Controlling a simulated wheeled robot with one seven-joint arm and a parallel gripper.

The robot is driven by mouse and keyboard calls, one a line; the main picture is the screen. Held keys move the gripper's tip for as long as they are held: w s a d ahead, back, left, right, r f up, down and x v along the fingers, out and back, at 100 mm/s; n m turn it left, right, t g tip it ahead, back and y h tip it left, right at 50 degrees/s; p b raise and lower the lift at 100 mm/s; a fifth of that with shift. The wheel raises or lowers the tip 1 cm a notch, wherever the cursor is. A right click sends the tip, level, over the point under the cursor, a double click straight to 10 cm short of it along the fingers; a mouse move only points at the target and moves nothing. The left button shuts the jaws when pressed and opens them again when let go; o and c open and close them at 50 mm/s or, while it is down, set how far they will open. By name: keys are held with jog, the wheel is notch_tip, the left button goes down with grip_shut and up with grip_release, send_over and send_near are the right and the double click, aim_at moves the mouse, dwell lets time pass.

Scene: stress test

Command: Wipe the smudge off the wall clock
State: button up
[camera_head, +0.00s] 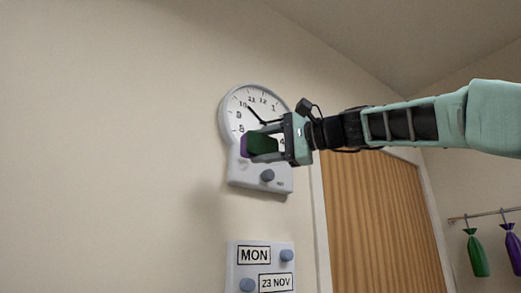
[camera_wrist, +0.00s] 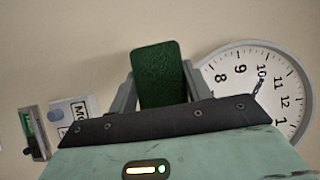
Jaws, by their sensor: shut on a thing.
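The wall clock (camera_head: 238,105) hangs on the wall, with a white face, a grey rim and a box with a knob below the dial. It also shows at the right of the wrist view (camera_wrist: 270,70). My gripper (camera_head: 266,143) is shut on a sponge (camera_head: 262,144) with a green body and a purple face. The green side of the sponge (camera_wrist: 158,75) shows in the wrist view. The sponge is in front of the lower part of the clock; I cannot tell whether it touches. I see no smudge; the sponge and gripper hide part of the dial.
A calendar panel (camera_head: 262,266) reading MON and 23 NOV is on the wall below the clock. A wooden door (camera_head: 380,220) is to the right. Green (camera_head: 477,255) and purple (camera_head: 513,247) bags hang from a rail at the far right. The wall left of the clock is bare.

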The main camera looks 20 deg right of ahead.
aim_at(242, 164)
dwell(0.4)
jog(key=shift+w+a+p, duration=0.2)
jog(key=shift+w+p, duration=0.15)
jog(key=shift+w, duration=0.8)
jog(key=shift+w+a+p, duration=0.25)
jog(key=shift+w+p, duration=0.15)
jog(key=shift+w, duration=0.75)
jog(key=shift+w+a+p, duration=0.2)
jog(key=shift+w+p, duration=0.15)
jog(key=shift+w, duration=0.8)
jog(key=shift+w+a+p, duration=0.25)
jog(key=shift+w+p, duration=0.15)
jog(key=shift+w, duration=0.65)
jog(key=shift+w+d, duration=0.2)
jog(key=shift+d, duration=0.8)
jog(key=shift+w+d, duration=0.15)
jog(key=shift+d, duration=0.8)
jog(key=shift+a, duration=0.1)
jog(key=a, duration=0.1)
jog(key=s+a, duration=0.1)
jog(key=a, duration=0.1)
jog(key=shift+a+b, duration=0.25)
jog(key=shift+b, duration=0.1)
